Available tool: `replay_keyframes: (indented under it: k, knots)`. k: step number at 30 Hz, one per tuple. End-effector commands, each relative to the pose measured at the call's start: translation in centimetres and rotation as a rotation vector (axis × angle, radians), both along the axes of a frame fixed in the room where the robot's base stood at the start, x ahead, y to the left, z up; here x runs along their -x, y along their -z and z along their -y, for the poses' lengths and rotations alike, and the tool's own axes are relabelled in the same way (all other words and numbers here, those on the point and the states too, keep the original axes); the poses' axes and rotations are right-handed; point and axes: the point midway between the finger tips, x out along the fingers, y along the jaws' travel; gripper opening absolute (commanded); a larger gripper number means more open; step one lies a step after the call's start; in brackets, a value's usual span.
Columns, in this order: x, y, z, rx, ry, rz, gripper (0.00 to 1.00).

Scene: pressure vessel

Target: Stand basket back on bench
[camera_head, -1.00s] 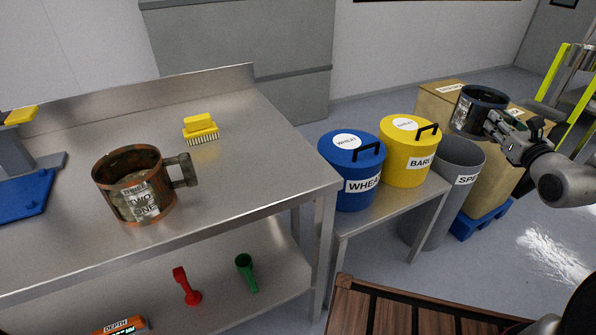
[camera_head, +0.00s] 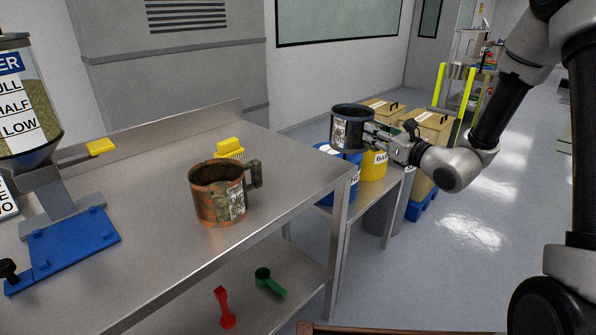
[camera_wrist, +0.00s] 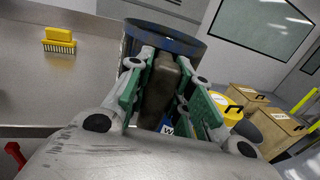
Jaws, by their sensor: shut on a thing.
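My gripper (camera_head: 382,138) is shut on the handle of a dark blue-black basket (camera_head: 347,134) with a worn label. I hold it upright in the air, just beyond the right end of the steel bench (camera_head: 150,285). In the wrist view the green-padded fingers (camera_wrist: 165,90) grip the basket's handle (camera_wrist: 162,92), and the basket's dark rim (camera_wrist: 165,32) shows behind. A copper-brown basket (camera_head: 218,198) with a handle and a label stands upright on the bench top, to the left of the held one.
A yellow brush (camera_head: 229,147) lies behind the copper basket. A blue-based dispenser (camera_head: 75,243) stands at the bench's left. Blue and yellow bins (camera_head: 374,166) stand beyond the bench's right end. Red (camera_head: 226,307) and green (camera_head: 268,282) scoops lie on the lower shelf. The bench top's right end is clear.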

Motion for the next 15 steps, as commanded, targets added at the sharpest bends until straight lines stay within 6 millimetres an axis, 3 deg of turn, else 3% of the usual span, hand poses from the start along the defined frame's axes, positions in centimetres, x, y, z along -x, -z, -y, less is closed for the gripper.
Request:
replay_keyframes:
  k: [1,3,6,11,15]
  knots:
    - [0.3,-1.1,-3.0,0.002,-0.064,0.009,0.00]
    - [0.9,-2.1,-6.3,0.004,-0.136,0.007,0.00]
    - [1.7,-3.2,-9.8,0.008,-0.211,0.005,0.00]
    - [2.5,-3.5,-12.5,0.012,-0.268,0.001,0.00]
    - [2.6,-0.9,-12.7,0.012,-0.273,-0.004,0.00]
